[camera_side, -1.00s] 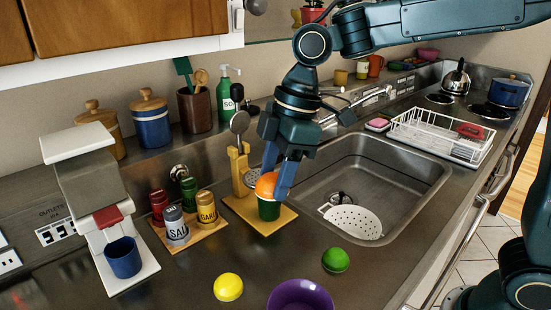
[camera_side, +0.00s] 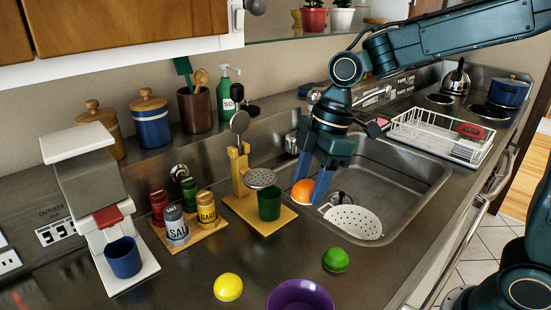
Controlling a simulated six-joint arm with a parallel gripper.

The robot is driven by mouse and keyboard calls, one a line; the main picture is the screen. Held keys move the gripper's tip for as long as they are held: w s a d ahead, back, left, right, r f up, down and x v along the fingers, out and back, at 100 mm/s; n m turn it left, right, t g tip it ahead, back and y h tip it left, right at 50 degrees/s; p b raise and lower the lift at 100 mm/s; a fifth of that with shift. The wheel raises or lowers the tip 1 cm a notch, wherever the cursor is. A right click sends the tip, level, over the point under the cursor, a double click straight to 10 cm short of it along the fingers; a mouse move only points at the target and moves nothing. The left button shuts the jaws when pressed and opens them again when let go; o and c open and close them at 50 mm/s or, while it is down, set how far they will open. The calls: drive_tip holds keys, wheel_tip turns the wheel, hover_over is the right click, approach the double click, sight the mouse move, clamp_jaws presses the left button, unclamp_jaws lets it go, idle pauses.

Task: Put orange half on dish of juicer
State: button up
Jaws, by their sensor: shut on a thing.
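My gripper (camera_side: 312,190) is shut on the orange half (camera_side: 302,191) and holds it in the air near the left edge of the sink, to the right of the juicer. The juicer (camera_side: 240,172) has a yellow stand and base, with a lever raised above. Its round perforated grey dish (camera_side: 260,178) sits over a green cup (camera_side: 269,203) on the base. The dish is bare. The gripper fingers hide part of the orange half.
The sink (camera_side: 400,185) holds a white colander (camera_side: 353,221). A lemon (camera_side: 228,287), a lime (camera_side: 336,259) and a purple bowl (camera_side: 300,296) are in front. A spice tray (camera_side: 208,241) and a white coffee machine (camera_side: 88,190) with a blue mug (camera_side: 123,257) stand left.

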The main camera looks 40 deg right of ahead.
drive_tip(key=d, duration=0.1)
drive_tip(key=s+d+f, duration=0.1)
drive_tip(key=shift+d+f, duration=0.3)
drive_tip(key=shift+d, duration=0.05)
drive_tip(key=shift+w, duration=0.1)
hover_over(258, 177)
drive_tip(key=s, duration=0.1)
drive_tip(key=shift+d, duration=0.45)
drive_tip(key=shift+w, duration=0.35)
drive_tip(key=shift+f, duration=1.75)
